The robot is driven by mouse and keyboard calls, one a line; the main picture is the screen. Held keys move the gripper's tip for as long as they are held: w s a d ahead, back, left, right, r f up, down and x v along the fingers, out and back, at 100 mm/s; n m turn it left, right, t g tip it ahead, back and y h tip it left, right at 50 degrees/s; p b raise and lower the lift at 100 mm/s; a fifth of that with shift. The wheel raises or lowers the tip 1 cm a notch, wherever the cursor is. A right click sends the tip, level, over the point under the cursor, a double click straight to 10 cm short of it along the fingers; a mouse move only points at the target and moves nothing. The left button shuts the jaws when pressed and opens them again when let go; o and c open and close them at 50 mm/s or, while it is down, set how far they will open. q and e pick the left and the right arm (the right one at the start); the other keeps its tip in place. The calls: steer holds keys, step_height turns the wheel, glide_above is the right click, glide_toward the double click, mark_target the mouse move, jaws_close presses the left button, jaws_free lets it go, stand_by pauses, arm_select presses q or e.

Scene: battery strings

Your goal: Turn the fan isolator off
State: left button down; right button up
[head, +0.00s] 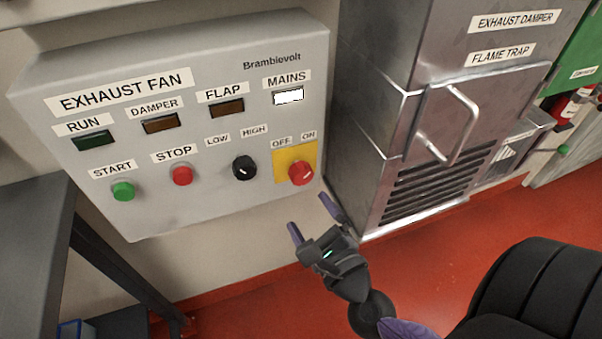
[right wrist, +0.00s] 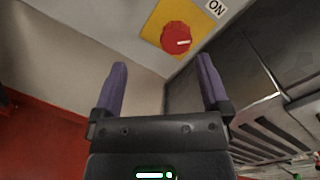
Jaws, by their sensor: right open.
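The fan isolator is a red rotary knob (head: 301,173) on a yellow plate (head: 281,164) at the lower right of the grey exhaust fan panel (head: 225,65). OFF and ON labels sit above it. A pale mark on the knob points right, toward the ON side. The knob also shows in the right wrist view (right wrist: 176,39), ahead of the fingers. My right gripper (head: 312,220) is open and empty, below the knob and apart from it. Its purple fingers point up toward the panel. My left gripper is not in view.
The MAINS lamp (head: 288,97) is lit white; the RUN lamp (head: 94,141) is dark. A black speed knob (head: 244,168), red stop button (head: 182,175) and green start button (head: 123,191) lie left of the isolator. A metal cabinet with a handle (head: 452,125) stands close on the right.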

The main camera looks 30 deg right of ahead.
mark_target(303, 178)
steer(key=w+d+m, duration=0.1)
steer(key=w, duration=0.2)
steer(key=w+d+h, duration=0.1)
steer(key=w, duration=0.2)
steer(key=w+d+m+h, duration=0.1)
steer(key=w+d, duration=0.1)
steer(key=shift+w+d+f+m+p, duration=0.1)
steer(key=shift+w+f+m+p, duration=0.1)
steer(key=shift+w+m+p, duration=0.15)
steer(key=shift+w, duration=0.35)
